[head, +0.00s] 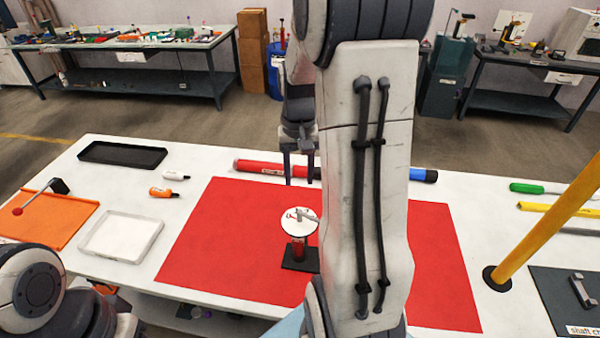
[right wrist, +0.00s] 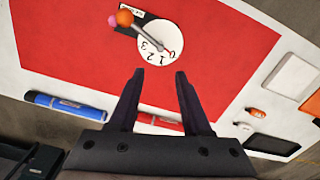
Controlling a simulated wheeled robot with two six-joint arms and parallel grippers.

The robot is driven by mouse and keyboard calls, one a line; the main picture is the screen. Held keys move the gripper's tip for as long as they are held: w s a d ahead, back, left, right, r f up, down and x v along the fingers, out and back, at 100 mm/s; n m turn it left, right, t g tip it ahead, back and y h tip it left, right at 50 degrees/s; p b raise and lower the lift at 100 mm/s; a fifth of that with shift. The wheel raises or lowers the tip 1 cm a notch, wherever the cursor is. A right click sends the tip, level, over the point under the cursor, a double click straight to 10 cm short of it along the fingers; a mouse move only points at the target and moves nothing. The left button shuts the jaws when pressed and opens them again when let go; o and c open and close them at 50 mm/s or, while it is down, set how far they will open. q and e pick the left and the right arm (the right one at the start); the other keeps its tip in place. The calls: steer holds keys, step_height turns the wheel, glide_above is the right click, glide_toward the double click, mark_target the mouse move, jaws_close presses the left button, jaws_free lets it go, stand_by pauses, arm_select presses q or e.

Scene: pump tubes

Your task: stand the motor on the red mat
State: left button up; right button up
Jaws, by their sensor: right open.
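The red mat (head: 235,205) lies flat on the white table; it also shows in the right wrist view (right wrist: 75,50). No label that I can read names the motor. A red cylinder (head: 259,167) lies along the mat's far edge, partly hidden by my right arm. A blue cylinder end (head: 424,175) shows right of the arm. In the right wrist view the blue cylinder (right wrist: 66,105) and red cylinder (right wrist: 158,120) lie on their sides. My right gripper (head: 300,180) is open and empty above the far part of the mat; its fingers show in the wrist view (right wrist: 160,74). My left gripper is out of view.
A numbered white dial (head: 297,220) on a red post with a black base (head: 298,260) stands on the mat. A yellow post (head: 545,220) rises at right. A black tray (head: 122,154), white tray (head: 122,237) and orange board (head: 55,218) lie left.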

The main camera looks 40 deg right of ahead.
steer(key=shift+r, duration=0.4)
steer(key=s+a+r+n, duration=0.1)
steer(key=a+n, duration=0.2)
steer(key=a, duration=0.7)
steer(key=s+a+r+n, duration=0.15)
steer(key=a+n, duration=0.25)
steer(key=a, duration=0.5)
steer(key=s+a+f+n, duration=0.1)
steer(key=s+a+n, duration=0.6)
steer(key=s+a, duration=0.4)
steer(key=s, duration=0.2)
steer(key=shift+s+a+f+y, duration=0.15)
steer(key=shift+s+y, duration=0.2)
steer(key=shift+y, duration=0.05)
steer(key=shift+f, duration=0.1)
